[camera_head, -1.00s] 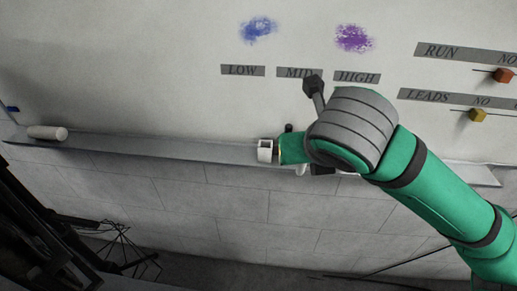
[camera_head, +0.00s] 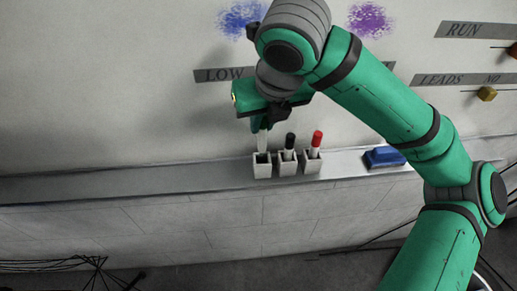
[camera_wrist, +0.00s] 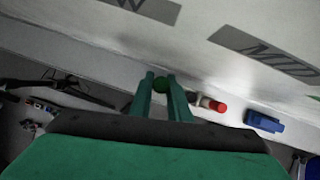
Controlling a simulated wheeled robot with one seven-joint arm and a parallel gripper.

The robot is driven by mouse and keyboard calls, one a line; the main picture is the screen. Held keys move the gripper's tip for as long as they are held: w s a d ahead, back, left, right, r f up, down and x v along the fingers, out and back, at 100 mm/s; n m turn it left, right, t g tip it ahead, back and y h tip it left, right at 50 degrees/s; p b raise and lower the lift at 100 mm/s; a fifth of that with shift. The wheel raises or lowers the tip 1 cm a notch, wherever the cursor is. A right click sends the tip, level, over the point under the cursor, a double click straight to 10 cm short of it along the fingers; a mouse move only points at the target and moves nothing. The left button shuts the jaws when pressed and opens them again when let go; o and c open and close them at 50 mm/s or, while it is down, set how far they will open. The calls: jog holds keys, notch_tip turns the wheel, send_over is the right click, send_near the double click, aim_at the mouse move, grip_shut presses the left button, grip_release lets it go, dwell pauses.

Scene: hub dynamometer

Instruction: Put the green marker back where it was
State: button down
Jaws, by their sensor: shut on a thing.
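The green marker shows as a pale upright body (camera_head: 262,141) under my gripper, and as a round green end (camera_wrist: 160,83) between the fingers in the wrist view. My gripper (camera_head: 260,124) points down and is shut on its upper part. The marker's lower end is at the mouth of the leftmost white holder (camera_head: 262,170); how deep it sits I cannot tell. The fingers (camera_wrist: 161,84) also show in the wrist view, on either side of the green end.
To the right stand a black marker (camera_head: 290,141) and a red marker (camera_head: 316,139) in their own holders. A blue eraser (camera_head: 384,157) lies further right on the ledge (camera_head: 130,182). The ledge left of the holders is clear in view. The whiteboard (camera_head: 100,80) rises behind.

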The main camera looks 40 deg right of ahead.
aim_at(264, 143)
jog(key=shift+f, duration=3.5)
jog(key=c, duration=1.7)
grip_release()
jog(key=shift+o, duration=0.2)
jog(key=shift+s, duration=0.15)
jog(key=v, duration=1.2)
